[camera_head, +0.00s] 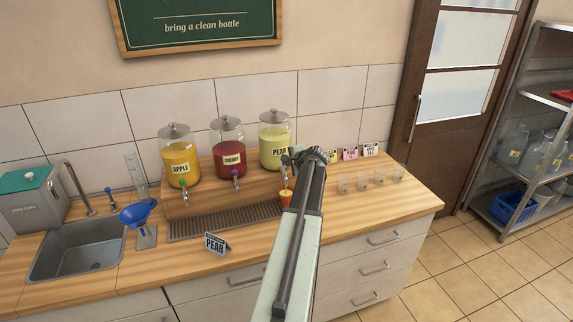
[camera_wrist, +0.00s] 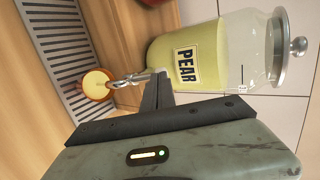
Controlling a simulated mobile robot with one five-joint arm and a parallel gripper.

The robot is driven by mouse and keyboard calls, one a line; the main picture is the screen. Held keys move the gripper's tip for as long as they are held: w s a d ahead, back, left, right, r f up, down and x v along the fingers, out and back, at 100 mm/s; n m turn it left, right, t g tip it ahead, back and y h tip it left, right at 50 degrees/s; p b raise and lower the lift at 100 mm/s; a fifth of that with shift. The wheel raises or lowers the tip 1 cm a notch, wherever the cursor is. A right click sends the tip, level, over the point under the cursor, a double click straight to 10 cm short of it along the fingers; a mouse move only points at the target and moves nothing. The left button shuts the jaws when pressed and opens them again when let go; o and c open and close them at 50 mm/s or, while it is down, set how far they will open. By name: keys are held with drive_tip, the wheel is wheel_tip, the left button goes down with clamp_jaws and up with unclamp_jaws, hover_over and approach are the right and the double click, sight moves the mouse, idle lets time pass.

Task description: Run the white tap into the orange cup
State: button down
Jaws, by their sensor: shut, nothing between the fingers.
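The pear dispenser (camera_head: 274,140) is a glass jar of pale yellow-green juice; its PEAR label shows in the wrist view (camera_wrist: 186,66). Its metal tap (camera_wrist: 124,80) juts out over the orange cup (camera_wrist: 97,84). The tap's handle is mostly hidden by my fingers, so I cannot tell how it is turned. The orange cup (camera_head: 286,198) stands upright below the tap on the drip grate; its inside looks pale yellow, but the level is unclear. My gripper (camera_wrist: 156,91) is shut and empty, its tips right at the tap; I cannot tell whether they touch it.
Apple (camera_head: 180,160) and cherry (camera_head: 228,150) dispensers stand to the left, with green and purple taps. A PEAR sign (camera_head: 215,244) stands in front of the drip grate (camera_head: 215,222). Several small glasses (camera_head: 362,184) and cards stand right. A sink (camera_head: 85,248) is far left.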

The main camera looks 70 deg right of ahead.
drive_tip(key=shift+r+p, duration=0.85)
drive_tip(key=shift+p, duration=0.05)
drive_tip(key=shift+a, duration=0.2)
drive_tip(key=f+p+v, duration=0.1)
drive_tip(key=p+v, duration=0.1)
drive_tip(key=v, duration=0.4)
drive_tip(key=s+a+f+p+v, duration=0.1)
drive_tip(key=p+v, duration=0.1)
drive_tip(key=v, duration=0.5)
drive_tip(key=shift+s+a+f, duration=0.2)
drive_tip(key=shift+a, duration=0.05)
